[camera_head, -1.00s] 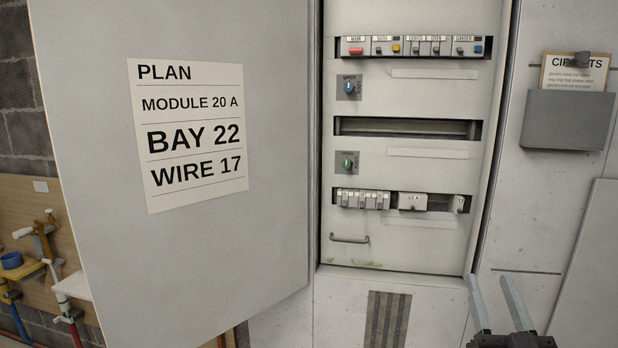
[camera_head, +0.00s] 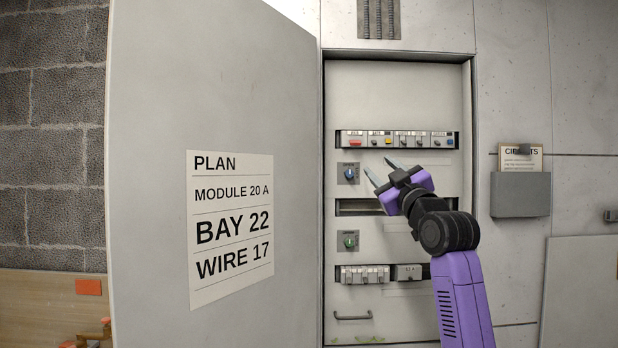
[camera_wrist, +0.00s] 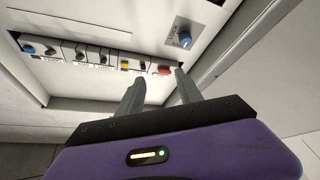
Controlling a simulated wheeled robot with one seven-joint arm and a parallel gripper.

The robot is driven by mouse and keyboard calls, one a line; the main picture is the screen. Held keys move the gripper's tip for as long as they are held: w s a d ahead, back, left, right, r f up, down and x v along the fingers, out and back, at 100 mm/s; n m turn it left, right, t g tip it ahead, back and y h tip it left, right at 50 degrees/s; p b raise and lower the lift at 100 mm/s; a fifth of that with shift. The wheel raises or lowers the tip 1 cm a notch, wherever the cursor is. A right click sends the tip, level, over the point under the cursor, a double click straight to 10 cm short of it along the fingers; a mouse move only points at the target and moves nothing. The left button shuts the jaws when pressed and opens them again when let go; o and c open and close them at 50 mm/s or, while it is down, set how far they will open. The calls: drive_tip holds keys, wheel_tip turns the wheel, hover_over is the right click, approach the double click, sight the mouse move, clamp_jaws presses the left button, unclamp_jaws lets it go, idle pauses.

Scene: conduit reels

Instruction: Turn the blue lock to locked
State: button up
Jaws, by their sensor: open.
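The blue lock (camera_head: 349,173) is a small round blue knob on a dark square plate, on the left side of the open cabinet below the top breaker row. In the wrist view the blue lock (camera_wrist: 185,40) shows at the upper right, past the fingertips and apart from them. The word above it reads OPEN in the earlier head view; its lettering is too small now. My gripper (camera_head: 380,172) is open and empty, just right of the blue lock in the head view. Its fingers (camera_wrist: 158,82) also show in the wrist view, with nothing between them.
A green lock (camera_head: 349,241) sits lower in the cabinet. The breaker row (camera_head: 397,139) is above my gripper. The open cabinet door (camera_head: 150,120), with a PLAN sheet (camera_head: 231,228), stands to the left. A grey holder (camera_head: 520,194) is on the right.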

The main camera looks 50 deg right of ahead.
sight(351, 174)
drive_tip(key=shift+n+g+y, duration=0.5)
drive_tip(key=shift+n+y, duration=0.3)
drive_tip(key=shift+n, duration=0.1)
drive_tip(key=shift+w+d+f+p, duration=0.3)
drive_tip(key=shift+w+d, duration=0.2)
drive_tip(key=shift+w, duration=1.15)
drive_tip(key=shift+w+d+f+p, duration=0.3)
drive_tip(key=shift+w+d, duration=0.25)
drive_tip(key=shift+w, duration=1.1)
drive_tip(key=shift+w+d+f+p, duration=0.3)
drive_tip(key=shift+w+d, duration=0.2)
drive_tip(key=shift+w, duration=1.15)
clamp_jaws()
